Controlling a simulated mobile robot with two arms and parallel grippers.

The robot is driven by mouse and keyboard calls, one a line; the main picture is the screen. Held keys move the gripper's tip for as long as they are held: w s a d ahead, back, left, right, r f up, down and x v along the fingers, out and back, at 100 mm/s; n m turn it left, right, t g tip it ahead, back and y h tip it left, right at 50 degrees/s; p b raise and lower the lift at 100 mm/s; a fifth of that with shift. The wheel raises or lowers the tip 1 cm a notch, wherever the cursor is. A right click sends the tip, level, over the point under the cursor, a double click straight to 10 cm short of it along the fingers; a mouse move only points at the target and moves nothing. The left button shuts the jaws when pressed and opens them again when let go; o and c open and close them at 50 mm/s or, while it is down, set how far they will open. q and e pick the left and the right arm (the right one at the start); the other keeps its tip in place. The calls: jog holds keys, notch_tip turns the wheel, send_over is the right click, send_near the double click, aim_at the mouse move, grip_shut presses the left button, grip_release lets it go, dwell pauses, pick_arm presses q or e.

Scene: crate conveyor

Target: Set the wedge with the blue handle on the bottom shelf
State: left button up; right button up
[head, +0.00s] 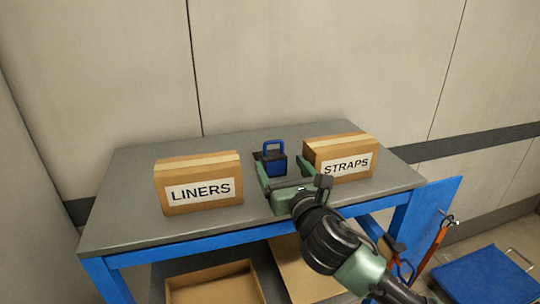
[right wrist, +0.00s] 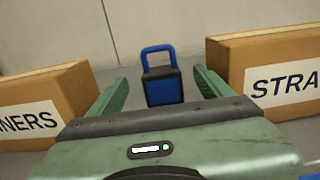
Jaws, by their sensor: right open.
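The wedge with the blue handle (head: 273,160) stands upright on the grey tabletop, between two cardboard boxes. In the right wrist view the wedge (right wrist: 161,78) is dark with a blue face and a blue loop handle on top. My right gripper (head: 281,172) is open, with its two green fingers spread on either side in front of the wedge; they do not appear to touch it. The fingers also show in the right wrist view (right wrist: 160,86). The bottom shelf (head: 160,283) shows partly under the tabletop. My left gripper is out of view.
The LINERS box (head: 200,185) stands left of the wedge and the STRAPS box (head: 340,158) right of it, close to my right gripper. Below are open cardboard boxes (head: 213,285). A blue platform cart (head: 485,277) stands on the floor at right. The tabletop's left end is clear.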

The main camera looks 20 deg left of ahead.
aim_at(272, 152)
jog(key=shift+x, duration=1.2)
jog(key=shift+w+a+f+p, duration=0.1)
jog(key=shift+w+a+p, duration=0.3)
jog(key=shift+w+p, duration=0.2)
jog(key=x, duration=0.3)
jog(key=shift+f+p, duration=0.2)
jog(key=shift+p, duration=0.2)
jog(key=shift+w+a, duration=0.3)
jog(key=shift+w, duration=0.1)
grip_shut()
